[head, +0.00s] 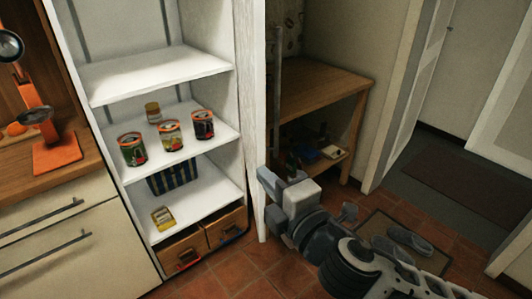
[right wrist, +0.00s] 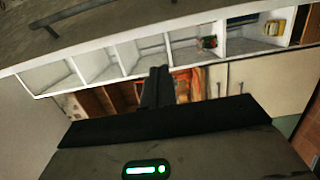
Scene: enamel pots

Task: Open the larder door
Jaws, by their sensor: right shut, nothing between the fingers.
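The larder (head: 185,70) stands open in the head view, with its white shelves in plain sight. Its door (head: 250,100) is swung out at the right side and shows nearly edge-on. A vertical bar handle (head: 277,90) is on the door's right, outer side. My right gripper (head: 268,183) is shut and empty, low beside the door's front edge and below the handle. I cannot tell whether it touches the door. In the right wrist view the shut fingers (right wrist: 157,86) point toward the larder shelves (right wrist: 140,55). My left gripper is not in view.
Several tins (head: 170,134), a yellow packet (head: 163,218) and wooden crates (head: 205,237) are in the larder. A wooden table (head: 325,78) stands behind the door. Slippers (head: 410,241) lie on a mat at the right. Tiled floor is clear in front.

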